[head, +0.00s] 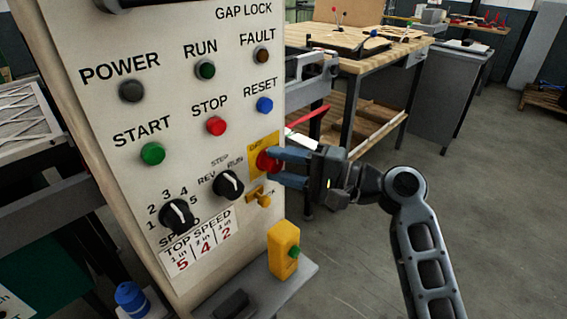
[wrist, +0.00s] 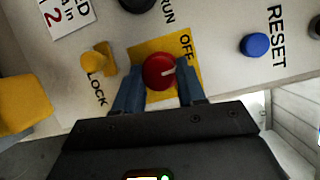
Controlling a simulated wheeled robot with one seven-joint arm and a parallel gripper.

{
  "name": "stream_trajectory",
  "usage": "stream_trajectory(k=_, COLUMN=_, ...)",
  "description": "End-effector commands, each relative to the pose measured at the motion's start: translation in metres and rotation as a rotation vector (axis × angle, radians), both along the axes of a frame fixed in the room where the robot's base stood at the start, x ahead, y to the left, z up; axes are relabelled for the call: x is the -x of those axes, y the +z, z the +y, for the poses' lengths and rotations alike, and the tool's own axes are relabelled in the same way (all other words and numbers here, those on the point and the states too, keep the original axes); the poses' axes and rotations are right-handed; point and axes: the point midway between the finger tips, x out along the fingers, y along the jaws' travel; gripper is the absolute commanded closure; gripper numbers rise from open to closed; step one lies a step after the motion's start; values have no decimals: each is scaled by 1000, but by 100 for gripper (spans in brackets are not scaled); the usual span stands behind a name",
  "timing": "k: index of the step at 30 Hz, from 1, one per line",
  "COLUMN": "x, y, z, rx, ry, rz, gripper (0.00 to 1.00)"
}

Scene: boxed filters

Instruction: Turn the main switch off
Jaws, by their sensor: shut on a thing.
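The main switch is a red round knob (head: 266,161) on a yellow plate (head: 258,146) at the right edge of the control panel. In the wrist view the knob (wrist: 156,66) carries a white mark that points to the right of the picture, and "OFF" is printed on the plate at its upper right. My gripper (head: 276,166) reaches the knob from the right, its blue fingers shut on it. In the wrist view the fingers of my gripper (wrist: 159,80) lie on either side of the knob, which hides part of the plate.
A small yellow lock lever (head: 262,197) sits just below the switch. The blue reset button (head: 265,105) is above it, and a black selector knob (head: 229,184) is to its left. A yellow box with a green button (head: 284,250) stands lower down. Open floor lies at the right.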

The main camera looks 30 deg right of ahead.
Motion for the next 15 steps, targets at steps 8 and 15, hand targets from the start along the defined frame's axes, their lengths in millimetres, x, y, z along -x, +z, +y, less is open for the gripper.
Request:
stream_trajectory(k=8, x=-1, y=2, z=4, rx=176, ry=8, rz=-57, gripper=91)
stream_trajectory(k=15, x=-1, y=2, z=4, rx=259, ry=7, rz=-84, gripper=91)
